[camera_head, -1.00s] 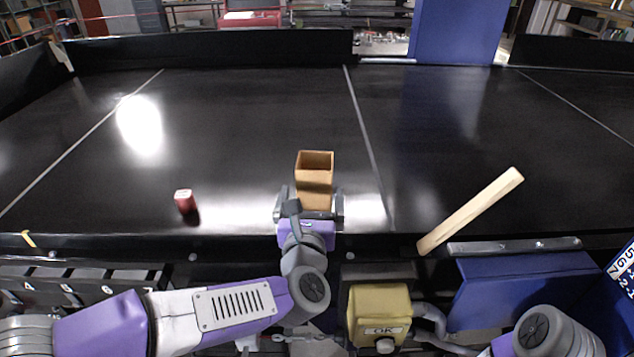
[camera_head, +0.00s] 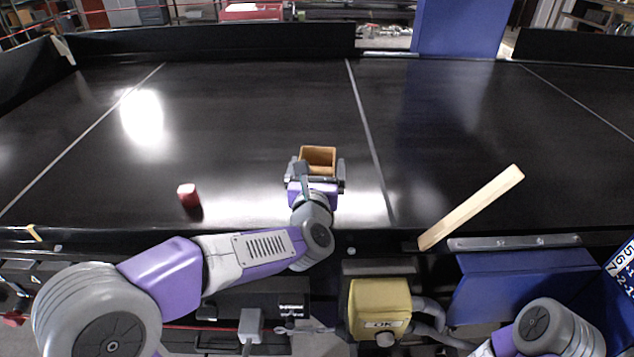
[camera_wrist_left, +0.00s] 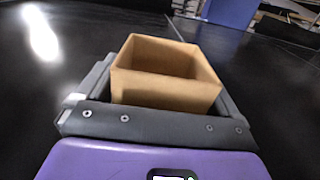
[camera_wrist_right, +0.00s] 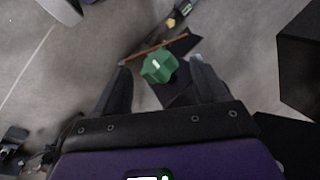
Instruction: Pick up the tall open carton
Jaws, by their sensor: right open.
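The tall open carton (camera_head: 318,155) is brown, with its open top facing up, near the front of the black conveyor. My left gripper (camera_head: 317,176) has one finger on either side of it. In the left wrist view the carton (camera_wrist_left: 165,95) fills the space between the fingers, and both fingers appear to be against its side walls. The carton's lower part is hidden by the gripper, so its contact with the belt cannot be seen. My right gripper (camera_wrist_right: 160,72) is open and empty in the right wrist view, pointing down over the floor.
A wooden bar (camera_head: 470,208) lies at the right, over the front edge. A yellow OK button box (camera_head: 380,308) is below the edge. The belt behind the carton is clear.

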